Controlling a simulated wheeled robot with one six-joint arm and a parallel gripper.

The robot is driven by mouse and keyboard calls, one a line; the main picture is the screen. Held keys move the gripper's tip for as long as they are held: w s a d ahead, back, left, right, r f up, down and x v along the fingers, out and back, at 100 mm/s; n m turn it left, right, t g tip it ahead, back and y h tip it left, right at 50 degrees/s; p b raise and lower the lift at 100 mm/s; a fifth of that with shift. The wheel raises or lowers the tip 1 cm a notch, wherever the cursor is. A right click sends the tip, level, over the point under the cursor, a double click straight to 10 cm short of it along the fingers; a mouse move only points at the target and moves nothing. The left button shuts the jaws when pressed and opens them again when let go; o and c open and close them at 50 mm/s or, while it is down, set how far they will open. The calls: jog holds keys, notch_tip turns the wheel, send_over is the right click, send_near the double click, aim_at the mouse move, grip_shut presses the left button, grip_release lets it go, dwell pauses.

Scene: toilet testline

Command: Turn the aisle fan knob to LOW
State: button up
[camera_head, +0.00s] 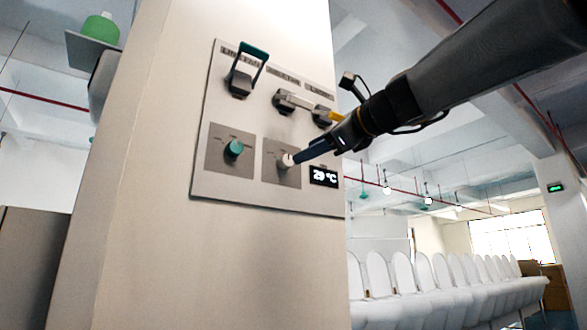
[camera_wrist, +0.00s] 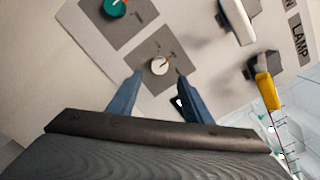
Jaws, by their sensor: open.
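A grey panel (camera_head: 212,188) on the pillar carries two round knobs on dark square plates. The white knob (camera_head: 285,161) has a small red-orange mark and shows in the wrist view (camera_wrist: 159,65). The teal knob (camera_head: 234,149) is to its left, also with a red mark in the wrist view (camera_wrist: 115,7). The knob lettering is too small to read, so I cannot tell which is the aisle fan knob. My gripper (camera_head: 300,157) is open at the white knob. In the wrist view its fingertips (camera_wrist: 159,76) are apart, one on each side of the knob; contact cannot be told.
Above the knobs are a teal-handled lever (camera_head: 252,64), a white-handled lever (camera_head: 296,101) and a yellow-handled lever (camera_wrist: 267,91), the last marked LAMP. A temperature display (camera_head: 324,176) is right of the white knob. A row of white toilets (camera_head: 430,285) stands behind at right.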

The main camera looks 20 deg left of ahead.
aim_at(289, 160)
jog(key=p+x, duration=0.2)
jog(key=x, duration=0.5)
jog(key=shift+w+a+f, duration=0.1)
jog(key=shift+w+a, duration=0.05)
jog(key=c, duration=1.1)
jog(key=shift+o, duration=0.2)
jog(key=n+b, duration=0.2)
jog(key=n, duration=0.4)
jog(key=shift+h+b, duration=0.3)
jog(key=n+b, duration=0.1)
jog(key=n, duration=0.4)
jog(key=shift+b, duration=0.4)
jog(key=shift+n, duration=0.4)
